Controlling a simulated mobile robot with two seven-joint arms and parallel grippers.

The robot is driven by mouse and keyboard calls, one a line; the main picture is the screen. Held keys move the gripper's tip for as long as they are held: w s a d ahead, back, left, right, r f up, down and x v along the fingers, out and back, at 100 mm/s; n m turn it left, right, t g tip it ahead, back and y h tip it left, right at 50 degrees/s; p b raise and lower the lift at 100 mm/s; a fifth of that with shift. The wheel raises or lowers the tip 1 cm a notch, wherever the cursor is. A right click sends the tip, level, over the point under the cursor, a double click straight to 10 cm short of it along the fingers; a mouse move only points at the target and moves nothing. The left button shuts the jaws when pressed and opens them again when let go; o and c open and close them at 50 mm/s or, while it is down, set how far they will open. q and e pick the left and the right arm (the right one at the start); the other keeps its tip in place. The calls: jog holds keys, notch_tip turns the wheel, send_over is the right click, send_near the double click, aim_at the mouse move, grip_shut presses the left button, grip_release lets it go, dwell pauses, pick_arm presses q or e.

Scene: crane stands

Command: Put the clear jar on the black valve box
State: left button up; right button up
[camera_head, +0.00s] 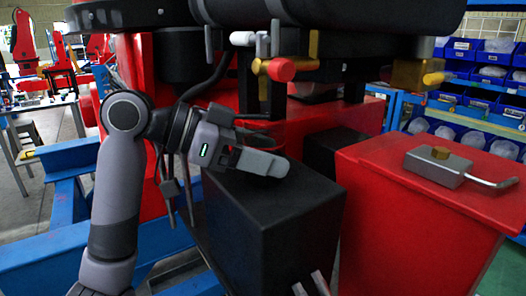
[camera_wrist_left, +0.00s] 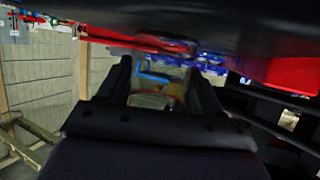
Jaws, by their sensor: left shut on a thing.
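The black valve box (camera_head: 268,240) stands upright at the centre of the head view, with a flat dark top. My left gripper (camera_head: 272,158) reaches in from the left, with its fingers above the back part of that top. In the left wrist view, my left gripper (camera_wrist_left: 161,92) is shut on a see-through thing, which I take for the clear jar (camera_wrist_left: 158,99). The jar is blurred, and only faint edges show between the fingers. In the head view the jar is hard to make out near the fingers.
A red box (camera_head: 395,225) with a grey metal block and lever (camera_head: 437,166) stands to the right. A large black cylinder (camera_head: 370,12) and a red-tipped valve (camera_head: 281,69) hang close above the gripper. Blue beams (camera_head: 50,240) lie to the left.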

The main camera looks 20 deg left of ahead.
pick_arm(q)
jog(key=o, duration=1.1)
jog(key=shift+f, duration=0.1)
jog(key=shift+c, duration=0.2)
jog(key=shift+s+a+r, duration=0.1)
jog(key=shift+a+r, duration=0.1)
jog(key=v, duration=1.1)
jog(key=shift+s+a+r+b, duration=0.15)
jog(key=shift+a+b, duration=0.05)
jog(key=shift+b, duration=0.1)
